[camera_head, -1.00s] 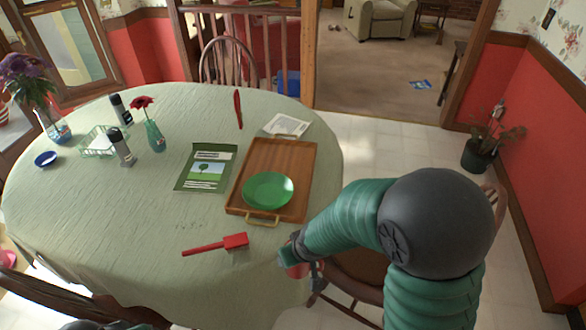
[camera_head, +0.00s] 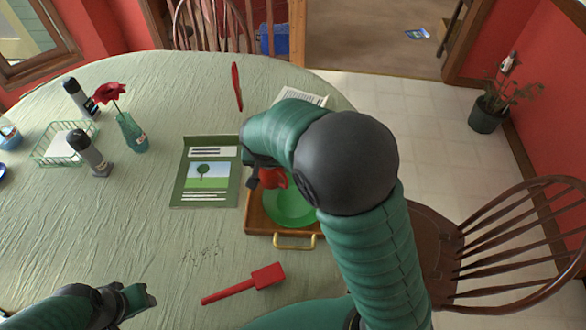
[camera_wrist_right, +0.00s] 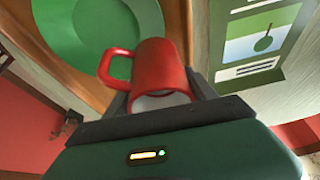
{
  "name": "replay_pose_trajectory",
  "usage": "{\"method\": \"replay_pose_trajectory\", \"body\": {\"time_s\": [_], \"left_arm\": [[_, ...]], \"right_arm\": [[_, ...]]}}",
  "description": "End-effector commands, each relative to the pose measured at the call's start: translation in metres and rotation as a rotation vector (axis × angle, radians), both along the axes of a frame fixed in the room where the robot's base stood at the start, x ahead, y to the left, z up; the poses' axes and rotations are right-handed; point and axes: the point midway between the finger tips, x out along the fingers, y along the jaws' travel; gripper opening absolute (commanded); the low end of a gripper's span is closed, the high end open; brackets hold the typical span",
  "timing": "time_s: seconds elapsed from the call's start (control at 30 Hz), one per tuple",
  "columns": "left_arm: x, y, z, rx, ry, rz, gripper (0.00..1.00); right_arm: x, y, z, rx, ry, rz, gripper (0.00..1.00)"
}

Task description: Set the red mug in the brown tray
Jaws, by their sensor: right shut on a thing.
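The red mug (camera_head: 274,178) is held by my right gripper (camera_head: 262,177) above the brown tray (camera_head: 252,223). In the right wrist view, the mug (camera_wrist_right: 160,62) sits between the shut fingers, its pale inside facing the camera and its handle to the left. The tray (camera_wrist_right: 182,18) shows behind it, with a green plate (camera_wrist_right: 60,30) to the left of the mug. In the head view, my right arm hides much of the tray and part of the plate (camera_head: 285,212). My left gripper (camera_head: 140,297) is low at the left, apart from these things; its fingers are unclear.
A green book (camera_head: 207,195) lies left of the tray. A red spatula-like tool (camera_head: 245,284) lies in front of it. A red upright item (camera_head: 237,86) and white paper (camera_head: 300,97) are behind. Bottles, a wire basket (camera_head: 62,150) and a flower vase (camera_head: 131,132) stand at the left.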

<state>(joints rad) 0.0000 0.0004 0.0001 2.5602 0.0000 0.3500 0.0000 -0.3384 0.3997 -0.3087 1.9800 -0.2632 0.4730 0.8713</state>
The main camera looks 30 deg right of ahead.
Motion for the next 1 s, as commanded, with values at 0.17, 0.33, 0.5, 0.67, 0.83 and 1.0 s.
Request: {"method": "replay_pose_trajectory", "body": {"time_s": [0.17, 0.33, 0.5, 0.67, 0.83, 1.0], "left_arm": [[0.000, 0.000, 0.003, 0.000, -0.001, 0.000, 0.36], [0.000, 0.000, 0.004, 0.000, -0.001, 0.000, 0.36], [0.000, 0.000, 0.005, 0.000, -0.001, 0.000, 0.36], [0.000, 0.000, 0.006, 0.000, -0.001, 0.000, 0.36], [0.000, 0.000, 0.007, 0.000, -0.001, 0.000, 0.36], [0.000, 0.000, 0.005, 0.000, -0.001, 0.000, 0.36]], "right_arm": [[0.025, -0.020, -0.002, 0.000, 0.000, -0.009, 0.11], [0.053, -0.039, -0.007, 0.001, 0.002, -0.007, 0.11], [0.079, -0.059, -0.009, 0.001, 0.001, -0.006, 0.11], [0.103, -0.077, -0.012, 0.001, 0.000, -0.005, 0.11], [0.120, -0.088, -0.014, 0.001, 0.000, -0.002, 0.11], [0.126, -0.093, -0.027, 0.001, 0.005, -0.001, 0.11]]}}
